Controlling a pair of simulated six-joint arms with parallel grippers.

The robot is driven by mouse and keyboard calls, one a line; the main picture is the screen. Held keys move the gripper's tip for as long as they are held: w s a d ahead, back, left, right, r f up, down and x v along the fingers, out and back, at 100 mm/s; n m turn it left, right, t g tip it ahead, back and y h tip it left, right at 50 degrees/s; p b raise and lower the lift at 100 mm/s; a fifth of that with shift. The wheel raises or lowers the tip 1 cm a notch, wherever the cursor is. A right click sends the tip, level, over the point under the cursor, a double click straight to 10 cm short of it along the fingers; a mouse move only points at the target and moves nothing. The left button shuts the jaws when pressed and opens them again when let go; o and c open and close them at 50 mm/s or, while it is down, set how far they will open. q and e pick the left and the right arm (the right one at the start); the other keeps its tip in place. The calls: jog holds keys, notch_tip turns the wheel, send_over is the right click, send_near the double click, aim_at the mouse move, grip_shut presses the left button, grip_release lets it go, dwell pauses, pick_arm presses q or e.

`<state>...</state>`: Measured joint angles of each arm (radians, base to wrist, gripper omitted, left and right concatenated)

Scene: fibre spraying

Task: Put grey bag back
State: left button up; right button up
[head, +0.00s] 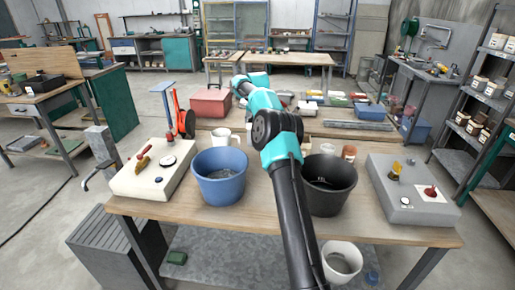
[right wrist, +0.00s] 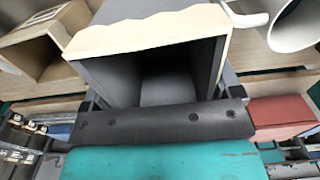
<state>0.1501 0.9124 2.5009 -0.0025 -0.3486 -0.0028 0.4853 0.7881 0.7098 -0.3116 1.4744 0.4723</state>
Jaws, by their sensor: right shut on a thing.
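The grey bag (right wrist: 205,68), box-shaped with a ragged cream top edge and an open dark mouth, fills the middle of the right wrist view. My right gripper (right wrist: 162,92) is shut on it, with dark finger parts at both its sides. In the head view my right arm reaches up from the bottom middle over the front table, and its gripper end (head: 241,86) is near the back table. I cannot make out the bag there. My left gripper is not in view.
The front table (head: 270,207) holds a blue bucket (head: 220,177), a black bucket (head: 328,185), a white mug (head: 224,139) and two boxy devices at its ends. A red box (head: 211,103) stands left on the back table; several small items lie to its right.

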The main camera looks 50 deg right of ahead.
jog(key=shift+f, duration=2.3)
jog(key=shift+f, duration=0.1)
jog(key=shift+f, duration=1.75)
jog(key=shift+f, duration=0.1)
jog(key=o, duration=1.1)
jog(key=shift+o, duration=0.2)
notch_tip(320, 180, up, 12)
